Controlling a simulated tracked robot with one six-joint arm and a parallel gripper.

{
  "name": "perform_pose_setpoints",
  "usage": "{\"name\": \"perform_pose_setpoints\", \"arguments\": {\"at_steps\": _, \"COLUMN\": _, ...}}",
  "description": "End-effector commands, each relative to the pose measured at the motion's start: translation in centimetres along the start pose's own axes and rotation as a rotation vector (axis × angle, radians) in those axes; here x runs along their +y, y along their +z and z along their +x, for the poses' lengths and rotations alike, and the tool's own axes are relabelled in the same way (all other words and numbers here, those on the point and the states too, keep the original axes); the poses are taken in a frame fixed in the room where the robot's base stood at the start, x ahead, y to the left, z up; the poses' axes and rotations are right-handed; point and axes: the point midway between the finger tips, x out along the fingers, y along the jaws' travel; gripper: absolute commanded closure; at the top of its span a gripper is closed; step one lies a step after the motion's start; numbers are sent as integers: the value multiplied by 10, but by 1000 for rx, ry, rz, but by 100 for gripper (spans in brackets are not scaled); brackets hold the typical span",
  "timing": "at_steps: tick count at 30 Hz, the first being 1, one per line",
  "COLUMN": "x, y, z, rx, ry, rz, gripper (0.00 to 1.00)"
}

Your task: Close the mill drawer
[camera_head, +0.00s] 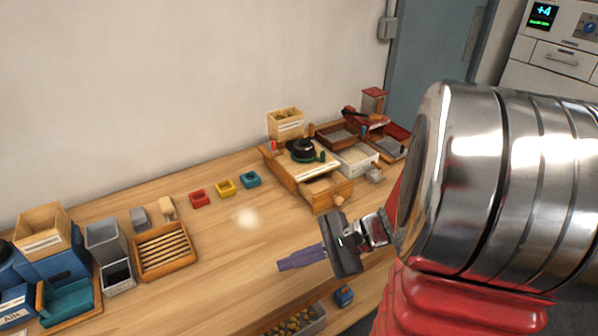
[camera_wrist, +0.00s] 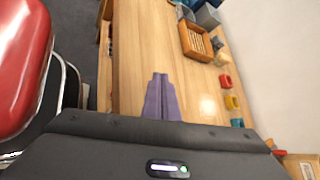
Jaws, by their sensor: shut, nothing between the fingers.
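The mill (camera_head: 298,160) is a wooden box with a dark round top and a green part, standing at the back right of the bench in the head view. Its drawer (camera_head: 328,192) sticks out of the front toward the lower right, with a round wooden knob (camera_head: 339,201) on its face. My gripper (camera_head: 280,265) has purple fingers that are shut and empty. It is in front of the drawer and to its left, over the bench's front part, apart from the knob. In the wrist view the fingers (camera_wrist: 161,98) lie together over bare wood. The mill is not clearly visible there.
Red (camera_head: 199,198), yellow (camera_head: 225,188) and teal (camera_head: 250,179) small cups stand left of the mill. A slatted wooden tray (camera_head: 165,262) and grey bins are farther left. A white box (camera_head: 357,160) stands right of the mill. The mid-bench is clear.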

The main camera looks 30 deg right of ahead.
Motion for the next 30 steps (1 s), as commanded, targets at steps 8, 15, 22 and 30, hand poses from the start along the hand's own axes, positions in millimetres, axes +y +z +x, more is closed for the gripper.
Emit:
{"name": "perform_pose_setpoints", "arguments": {"at_steps": 8, "x": -25, "y": -64, "z": -40, "rx": -96, "ry": -354, "rz": 348, "gripper": 100}}
{"name": "perform_pose_setpoints", "arguments": {"at_steps": 15, "x": -29, "y": -132, "z": -94, "rx": -158, "ry": -693, "rz": 603, "gripper": 100}}
{"name": "perform_pose_setpoints", "arguments": {"at_steps": 22, "x": -10, "y": -191, "z": -146, "rx": -192, "ry": -982, "rz": 781, "gripper": 100}}
{"name": "perform_pose_setpoints", "arguments": {"at_steps": 30, "x": -1, "y": -208, "z": -163, "rx": -198, "ry": -1074, "rz": 828, "gripper": 100}}
